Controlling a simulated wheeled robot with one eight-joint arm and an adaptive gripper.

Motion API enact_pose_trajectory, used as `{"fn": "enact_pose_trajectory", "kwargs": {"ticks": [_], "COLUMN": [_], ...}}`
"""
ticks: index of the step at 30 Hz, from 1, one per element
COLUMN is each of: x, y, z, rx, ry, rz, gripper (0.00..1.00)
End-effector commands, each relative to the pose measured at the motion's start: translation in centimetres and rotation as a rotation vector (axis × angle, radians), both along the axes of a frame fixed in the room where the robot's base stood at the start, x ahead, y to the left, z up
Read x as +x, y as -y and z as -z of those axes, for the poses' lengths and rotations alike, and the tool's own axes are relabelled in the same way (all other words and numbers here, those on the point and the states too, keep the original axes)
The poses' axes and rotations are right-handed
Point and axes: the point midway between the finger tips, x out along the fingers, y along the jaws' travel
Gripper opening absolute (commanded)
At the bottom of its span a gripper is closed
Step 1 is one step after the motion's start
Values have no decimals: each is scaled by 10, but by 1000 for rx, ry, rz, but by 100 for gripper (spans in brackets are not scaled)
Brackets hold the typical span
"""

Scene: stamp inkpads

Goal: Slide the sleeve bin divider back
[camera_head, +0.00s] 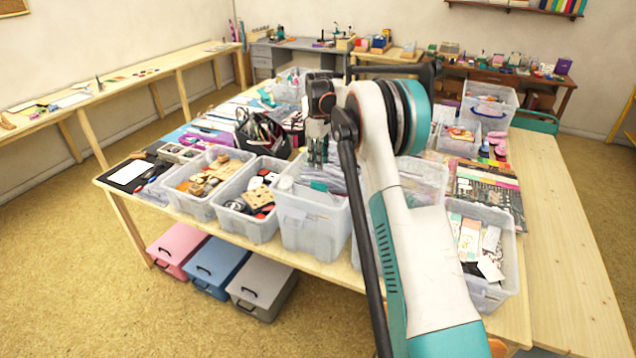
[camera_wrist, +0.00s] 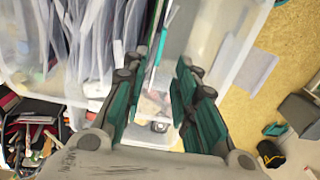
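The clear plastic sleeve bin (camera_head: 315,228) stands at the near edge of the table, below my gripper (camera_head: 318,155). In the wrist view, its clear wall (camera_wrist: 225,45) shows at the right. Upright grey and clear sleeves (camera_wrist: 95,40) pack its left part. A thin upright panel with a dark green edge (camera_wrist: 157,45), which looks like the divider, stands at the right end of the sleeves. My gripper also shows in the wrist view (camera_wrist: 162,80), with its teal fingers spread apart. The panel's edge lies near the left finger; I cannot tell whether they touch.
Clear bins with wooden stamps (camera_head: 206,190) and other items stand to the left. A bin of cards (camera_head: 484,262) stands at the right. A black caddy (camera_head: 262,138) stands behind. The sleeve bin's right part looks mostly empty in the wrist view.

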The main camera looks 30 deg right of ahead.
Motion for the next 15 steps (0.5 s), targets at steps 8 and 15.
{"fn": "enact_pose_trajectory", "kwargs": {"ticks": [8, 15], "x": [0, 0], "y": [0, 0], "z": [57, 88], "rx": [0, 0], "ry": [0, 0], "rz": [0, 0], "gripper": [27, 27]}}
